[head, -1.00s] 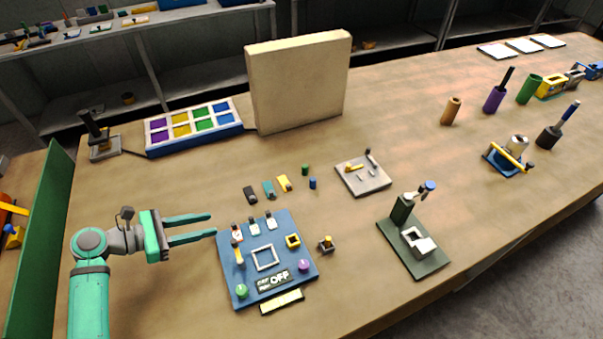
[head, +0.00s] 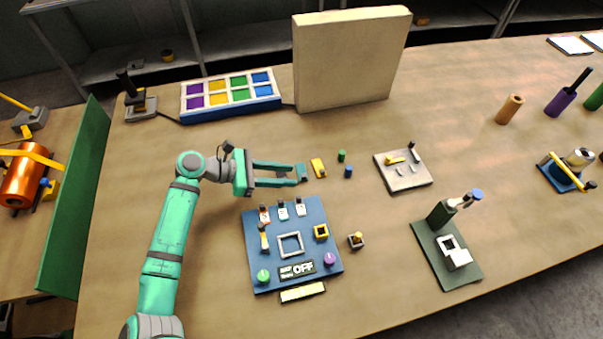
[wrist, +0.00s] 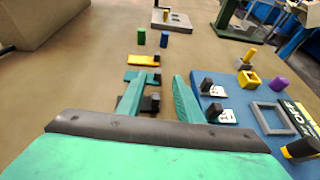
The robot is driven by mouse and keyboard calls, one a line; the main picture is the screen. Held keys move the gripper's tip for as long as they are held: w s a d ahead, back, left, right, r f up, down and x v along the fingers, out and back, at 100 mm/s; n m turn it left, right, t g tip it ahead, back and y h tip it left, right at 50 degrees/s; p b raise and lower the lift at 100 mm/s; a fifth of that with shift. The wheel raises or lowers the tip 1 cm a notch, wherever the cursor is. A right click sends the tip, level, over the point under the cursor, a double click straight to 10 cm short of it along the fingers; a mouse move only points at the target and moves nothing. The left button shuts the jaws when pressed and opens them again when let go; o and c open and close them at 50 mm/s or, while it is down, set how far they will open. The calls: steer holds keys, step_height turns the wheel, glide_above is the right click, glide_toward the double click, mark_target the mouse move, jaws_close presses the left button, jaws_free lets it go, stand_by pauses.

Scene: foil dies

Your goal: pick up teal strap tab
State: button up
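The teal strap tab (head: 301,172) lies on the table just at the tips of my gripper (head: 294,175). In the wrist view the teal tab (wrist: 138,76) lies crosswise ahead, near the left fingertip, with a dark block at its right end. My gripper is open, its two teal fingers apart, and nothing looks clamped. In the wrist view a black tab (wrist: 152,104) shows between the fingers, partly covered by the left one. A yellow tab (head: 318,168) lies just beyond the teal one. Whether a finger touches the teal tab, I cannot tell.
Green (head: 341,156) and blue (head: 348,172) pegs stand beyond the yellow tab. A compartment tray (head: 228,112) and a beige panel (head: 345,62) stand behind.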

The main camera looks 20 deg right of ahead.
mark_target(304, 175)
steer(key=x, duration=0.3)
steer(key=shift+w+d, duration=0.1)
steer(key=shift+d, duration=0.15)
steer(key=shift+w+d+f, duration=0.1)
steer(key=shift+d+f, duration=0.15)
steer(key=shift+d, duration=0.05)
steer(key=shift+c, duration=0.4)
jaws_close()
steer(key=shift+d, duration=0.1)
steer(key=shift+r, duration=0.15)
